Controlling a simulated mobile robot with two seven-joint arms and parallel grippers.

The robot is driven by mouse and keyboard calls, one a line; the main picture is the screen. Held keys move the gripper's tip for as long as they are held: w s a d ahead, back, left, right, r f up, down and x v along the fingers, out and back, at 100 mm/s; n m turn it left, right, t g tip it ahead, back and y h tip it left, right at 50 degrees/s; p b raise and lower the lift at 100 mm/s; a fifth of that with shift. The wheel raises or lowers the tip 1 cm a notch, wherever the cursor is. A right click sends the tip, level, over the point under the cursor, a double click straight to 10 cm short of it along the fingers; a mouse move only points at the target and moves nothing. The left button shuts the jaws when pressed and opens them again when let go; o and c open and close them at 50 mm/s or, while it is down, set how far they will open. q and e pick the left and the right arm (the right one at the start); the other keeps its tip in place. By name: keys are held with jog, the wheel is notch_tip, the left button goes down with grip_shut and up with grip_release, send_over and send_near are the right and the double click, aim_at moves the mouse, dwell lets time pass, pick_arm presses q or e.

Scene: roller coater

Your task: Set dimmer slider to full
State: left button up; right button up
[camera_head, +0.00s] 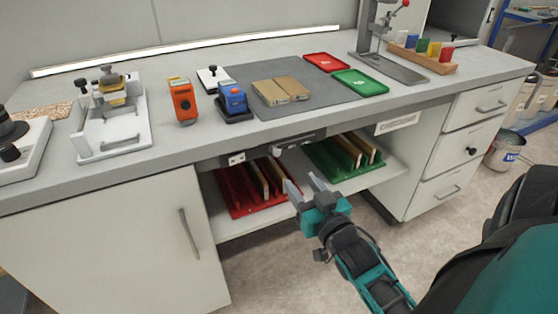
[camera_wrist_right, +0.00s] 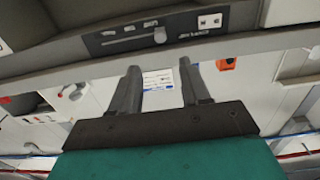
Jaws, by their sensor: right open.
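The dimmer panel is a dark strip (camera_head: 300,142) under the bench's front edge. Its slider knob (camera_head: 277,151) is a small light piece. In the right wrist view, which looks turned over, the knob (camera_wrist_right: 160,36) sits at the end of the slot (camera_wrist_right: 125,43) nearest the socket plate (camera_wrist_right: 210,21). My right gripper (camera_head: 303,184) is open and empty, in front of and slightly below the panel, apart from the knob. In the wrist view the fingertips (camera_wrist_right: 159,68) lie on either side below the knob. My left gripper is out of view.
Below the panel, a shelf holds a red rack (camera_head: 232,192) and a green rack (camera_head: 328,160) with boards. The bench top (camera_head: 215,135) carries tools and trays above. A cabinet door (camera_head: 130,240) stands left, drawers (camera_head: 465,145) right. Open floor lies in front.

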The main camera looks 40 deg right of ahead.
aim_at(278, 153)
jog(key=b+x, duration=0.1)
jog(key=x, duration=1.1)
jog(key=shift+c, duration=0.4)
grip_shut()
